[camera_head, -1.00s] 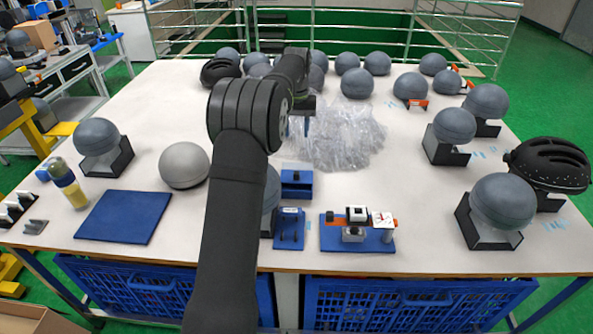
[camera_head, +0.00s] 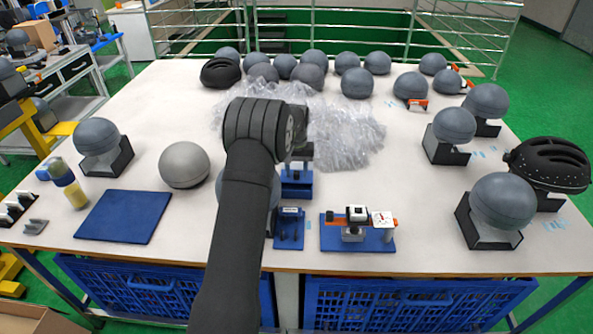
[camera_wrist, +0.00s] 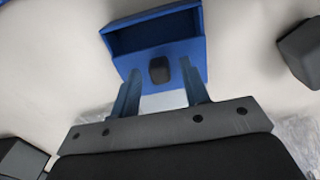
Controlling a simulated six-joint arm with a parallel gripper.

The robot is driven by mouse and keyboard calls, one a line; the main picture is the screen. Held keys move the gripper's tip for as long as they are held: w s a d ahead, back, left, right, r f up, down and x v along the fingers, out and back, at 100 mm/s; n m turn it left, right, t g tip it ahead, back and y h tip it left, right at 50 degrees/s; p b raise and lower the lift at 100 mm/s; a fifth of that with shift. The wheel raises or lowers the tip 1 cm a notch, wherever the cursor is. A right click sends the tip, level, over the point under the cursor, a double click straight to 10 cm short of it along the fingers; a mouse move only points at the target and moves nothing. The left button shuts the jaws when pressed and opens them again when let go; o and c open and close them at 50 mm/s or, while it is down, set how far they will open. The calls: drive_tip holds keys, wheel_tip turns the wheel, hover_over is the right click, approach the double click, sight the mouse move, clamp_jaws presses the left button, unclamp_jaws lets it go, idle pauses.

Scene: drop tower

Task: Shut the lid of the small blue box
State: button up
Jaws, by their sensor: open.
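The small blue box (camera_head: 297,190) stands on the table right of my forearm, near the middle. In the wrist view the blue box (camera_wrist: 204,45) shows an open, dark hollow. A black knob (camera_wrist: 159,71) sits on the blue face nearest my gripper. I cannot tell clearly which panel is the lid. My gripper (camera_wrist: 158,66) is open, with its blue fingers apart on either side of the knob. I cannot tell whether they touch the box. In the head view my gripper is just above and behind the box and partly hidden.
A blue base with small tools (camera_head: 289,236) and a blue fixture with an orange bar (camera_head: 358,240) stand in front of the box. Crumpled clear plastic (camera_head: 350,135) lies behind it. Grey domes stand around, including one (camera_head: 184,165) at left. A blue mat (camera_head: 122,217) lies front left.

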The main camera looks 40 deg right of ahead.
sight(296, 176)
drive_tip(key=shift+f, duration=0.1)
clamp_jaws()
drive_tip(key=shift+s+a, duration=1.3)
unclamp_jaws()
wheel_tip(296, 176, up, 18)
drive_tip(key=shift+f, duration=0.25)
